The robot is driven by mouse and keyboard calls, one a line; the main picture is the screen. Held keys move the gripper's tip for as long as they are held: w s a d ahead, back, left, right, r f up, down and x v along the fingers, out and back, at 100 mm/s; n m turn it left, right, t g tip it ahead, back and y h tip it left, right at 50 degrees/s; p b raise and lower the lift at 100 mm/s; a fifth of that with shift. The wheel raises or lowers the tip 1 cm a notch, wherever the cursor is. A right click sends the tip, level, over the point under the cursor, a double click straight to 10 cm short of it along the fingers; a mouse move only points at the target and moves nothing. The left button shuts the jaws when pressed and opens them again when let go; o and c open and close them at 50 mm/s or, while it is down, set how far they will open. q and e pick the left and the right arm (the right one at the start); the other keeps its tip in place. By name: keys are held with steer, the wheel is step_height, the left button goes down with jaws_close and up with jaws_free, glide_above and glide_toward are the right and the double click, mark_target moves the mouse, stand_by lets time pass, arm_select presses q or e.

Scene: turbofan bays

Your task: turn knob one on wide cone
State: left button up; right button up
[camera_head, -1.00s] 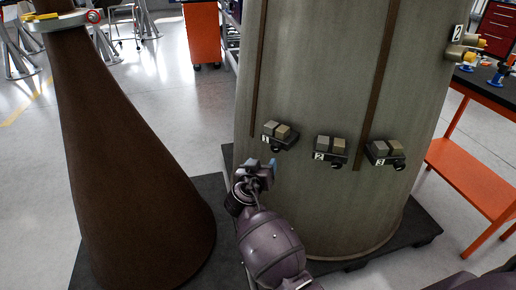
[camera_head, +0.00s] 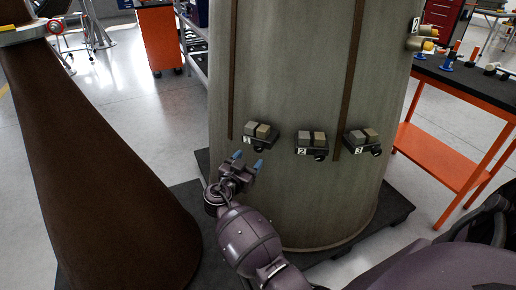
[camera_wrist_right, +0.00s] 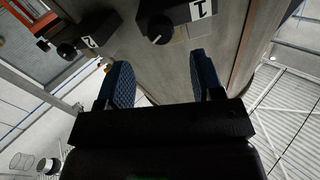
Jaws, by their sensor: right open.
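The wide cone (camera_head: 290,80) is a large grey-green body with a row of knob units low on its side. Unit one (camera_head: 260,133), labelled 1, is leftmost; its small black knob (camera_head: 257,148) hangs at its lower edge. My right gripper (camera_head: 247,161) is open and empty just below and left of this knob, apart from it. In the right wrist view, the black knob (camera_wrist_right: 159,29) with its white pointer mark lies ahead of the gap between the blue fingers (camera_wrist_right: 163,80), beside label 1. My left gripper is not in view.
Units two (camera_head: 312,144) and three (camera_head: 362,141) sit to the right of unit one. A brown narrower cone (camera_head: 90,150) stands at left, close to my right arm. A dark pallet (camera_head: 390,222) lies under the wide cone. An orange table (camera_head: 450,160) stands at right.

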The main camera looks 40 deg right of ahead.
mark_target(258, 149)
steer(key=x, duration=0.7)
steer(key=shift+w, duration=0.15)
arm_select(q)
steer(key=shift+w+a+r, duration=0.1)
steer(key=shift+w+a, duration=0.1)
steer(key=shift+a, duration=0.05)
arm_select(e)
steer(key=c, duration=0.9)
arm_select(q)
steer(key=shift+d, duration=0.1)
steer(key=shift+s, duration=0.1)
